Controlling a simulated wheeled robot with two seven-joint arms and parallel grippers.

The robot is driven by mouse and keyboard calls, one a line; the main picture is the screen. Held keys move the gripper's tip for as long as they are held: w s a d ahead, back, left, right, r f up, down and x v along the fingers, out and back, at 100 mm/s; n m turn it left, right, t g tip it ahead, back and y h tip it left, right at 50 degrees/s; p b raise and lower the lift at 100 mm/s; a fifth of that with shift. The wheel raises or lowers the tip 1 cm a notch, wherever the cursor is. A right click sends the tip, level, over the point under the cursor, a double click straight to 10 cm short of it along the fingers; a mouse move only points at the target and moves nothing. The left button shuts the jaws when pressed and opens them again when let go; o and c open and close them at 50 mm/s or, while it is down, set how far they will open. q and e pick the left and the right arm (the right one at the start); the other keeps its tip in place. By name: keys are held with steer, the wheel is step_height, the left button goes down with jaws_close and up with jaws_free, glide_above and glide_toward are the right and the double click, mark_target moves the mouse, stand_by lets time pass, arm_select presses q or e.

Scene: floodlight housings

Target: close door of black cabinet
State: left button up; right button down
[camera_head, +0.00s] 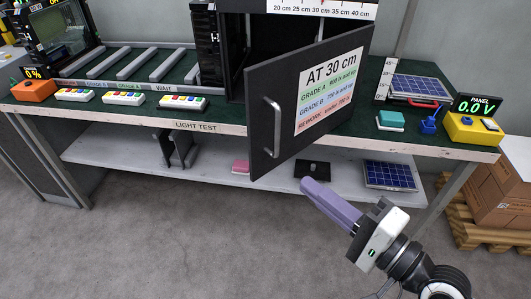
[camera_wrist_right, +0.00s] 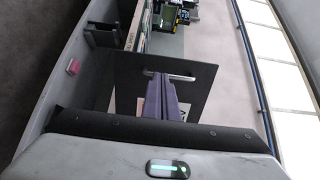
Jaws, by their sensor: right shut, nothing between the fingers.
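The black cabinet (camera_head: 209,48) stands on the table at the back, its dark inside showing. Its door (camera_head: 262,155) stands open and juts out past the table's front edge. The door carries a silver bar handle (camera_head: 271,127) and a white grade label (camera_head: 333,88). My right gripper (camera_head: 309,187) has purple fingers, shut and empty, in front of and below the door's right part. In the right wrist view the door (camera_wrist_right: 199,84) and its handle (camera_wrist_right: 182,77) lie beyond the finger tips (camera_wrist_right: 160,78); I cannot tell whether they touch. My left gripper is not in view.
A yellow panel meter (camera_head: 470,129) and a teal block (camera_head: 390,119) sit right of the door. Cardboard boxes (camera_head: 497,203) stand at far right. The front floor is clear.

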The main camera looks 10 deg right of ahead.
mark_target(254, 144)
steer(key=p+x, duration=0.1)
steer(key=x, duration=1.2)
steer(key=shift+w+a+f, duration=0.1)
steer(key=shift+w+a, duration=0.05)
steer(key=shift+w, duration=0.15)
